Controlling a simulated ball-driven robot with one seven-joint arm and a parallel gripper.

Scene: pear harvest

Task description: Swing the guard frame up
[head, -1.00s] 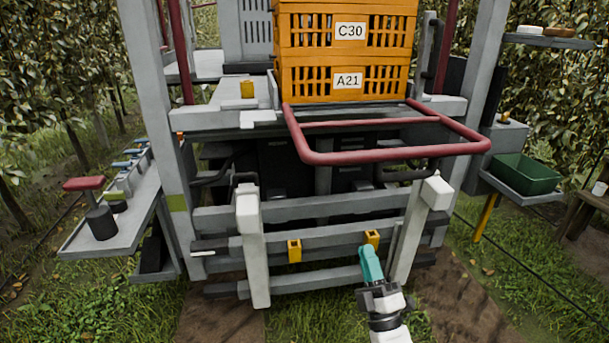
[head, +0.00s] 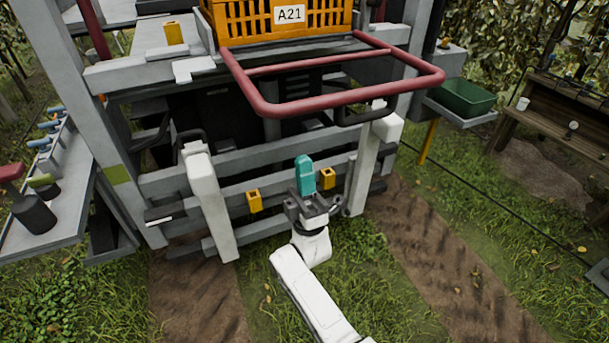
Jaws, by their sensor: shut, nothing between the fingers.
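The guard frame (head: 350,97) is a red tubular loop in the upper middle of the head view. It juts out roughly level from the front of the grey machine, just below the orange crate. My gripper (head: 303,162) has teal fingers, which are shut with nothing between them. It points upward below the guard frame's front bar and appears apart from it. It shows in front of the grey lower rails, just left of a yellow bracket (head: 327,179).
An orange crate (head: 232,18) labelled A21 stands on the machine's deck. Two white posts (head: 212,200) flank the lower rails. A green bin (head: 462,97) sits on a side shelf at right. A wooden bench (head: 545,125) stands farther right. Grass and dirt tracks lie in front.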

